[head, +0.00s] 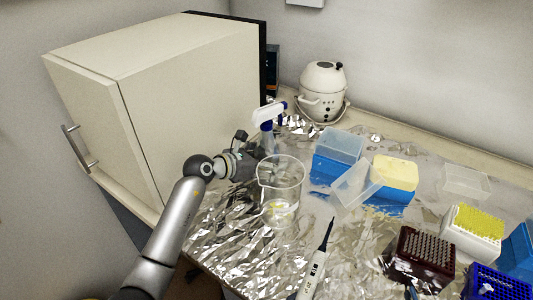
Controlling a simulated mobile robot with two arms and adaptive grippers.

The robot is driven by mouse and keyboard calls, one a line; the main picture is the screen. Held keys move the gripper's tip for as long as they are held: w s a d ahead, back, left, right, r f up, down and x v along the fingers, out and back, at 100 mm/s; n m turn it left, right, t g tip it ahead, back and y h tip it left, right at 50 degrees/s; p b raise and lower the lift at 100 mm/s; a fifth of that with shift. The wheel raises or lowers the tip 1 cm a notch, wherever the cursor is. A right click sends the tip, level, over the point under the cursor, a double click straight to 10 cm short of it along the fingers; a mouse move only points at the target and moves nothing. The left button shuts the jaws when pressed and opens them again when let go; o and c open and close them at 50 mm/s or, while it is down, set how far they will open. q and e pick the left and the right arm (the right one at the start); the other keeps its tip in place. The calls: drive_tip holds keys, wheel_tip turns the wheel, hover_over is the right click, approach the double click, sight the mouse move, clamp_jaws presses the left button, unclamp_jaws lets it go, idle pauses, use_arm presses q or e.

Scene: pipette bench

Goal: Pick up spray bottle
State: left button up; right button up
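A spray bottle (268,115) with a white and blue trigger head stands upright on the foil-covered bench, beside the cabinet. Its lower body is partly hidden behind my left gripper and a glass beaker. My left gripper (254,148) reaches in from the left at the height of the bottle's upper body, just left of it. The dark fingers are close to the bottle. I cannot tell whether they touch it or how far they are open.
The glass beaker (280,190) stands right in front of the bottle. A beige cabinet (190,95) is to the left. Blue tip boxes (335,168), a pipette (318,262), tip racks (422,258) and a white centrifuge-like device (322,95) occupy the right and back. Foil lies bare at front left.

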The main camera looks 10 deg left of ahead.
use_arm(q)
drive_tip(key=c, duration=1.6)
drive_tip(key=shift+r, duration=0.25)
